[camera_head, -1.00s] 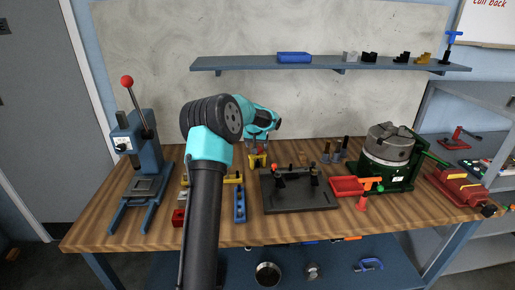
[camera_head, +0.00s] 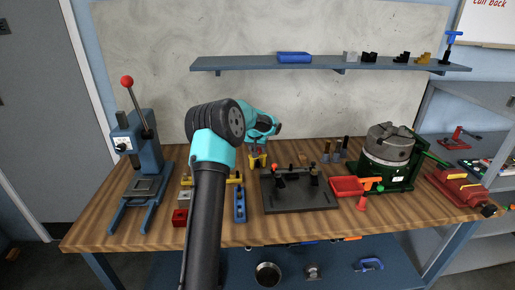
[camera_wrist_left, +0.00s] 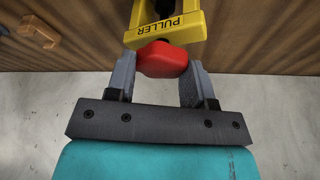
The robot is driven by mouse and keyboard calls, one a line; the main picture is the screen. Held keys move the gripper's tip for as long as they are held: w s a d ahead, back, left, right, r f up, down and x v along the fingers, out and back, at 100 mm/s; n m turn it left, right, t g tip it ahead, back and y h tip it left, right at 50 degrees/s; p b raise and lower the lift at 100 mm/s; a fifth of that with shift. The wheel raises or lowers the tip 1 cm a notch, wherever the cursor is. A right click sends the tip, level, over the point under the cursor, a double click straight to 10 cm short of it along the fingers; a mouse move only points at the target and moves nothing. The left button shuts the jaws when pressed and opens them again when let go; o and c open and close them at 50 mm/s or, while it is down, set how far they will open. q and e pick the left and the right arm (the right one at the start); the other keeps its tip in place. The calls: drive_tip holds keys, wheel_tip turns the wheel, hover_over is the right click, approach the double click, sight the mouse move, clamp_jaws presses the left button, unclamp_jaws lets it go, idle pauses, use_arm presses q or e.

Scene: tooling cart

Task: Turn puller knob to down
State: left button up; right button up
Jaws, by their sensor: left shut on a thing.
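The yellow puller (camera_wrist_left: 170,22), with PULLER lettered on its body, stands on the bench behind my left arm; it also shows in the head view (camera_head: 257,161). Its red knob (camera_wrist_left: 161,60) is between the fingers of my left gripper (camera_wrist_left: 163,72), which is shut on it. In the head view my left gripper (camera_head: 258,147) is just above the puller, small and partly hidden by its own wrist. My right gripper is not in view.
A black fixture plate (camera_head: 300,196) with red-tipped clamps lies right of the puller. A blue arbor press (camera_head: 148,150) stands at the left. A red tray (camera_head: 347,187) and a green-based chuck (camera_head: 391,148) are at the right. A shelf (camera_head: 330,66) runs above.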

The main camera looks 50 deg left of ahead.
use_arm(q)
drive_tip(key=shift+c, duration=0.5)
drive_tip(key=shift+n, duration=0.3)
drive_tip(key=shift+n+g+y, duration=0.5)
drive_tip(key=shift+n, duration=0.9)
drive_tip(key=o, duration=0.9)
drive_tip(key=shift+r, duration=0.1)
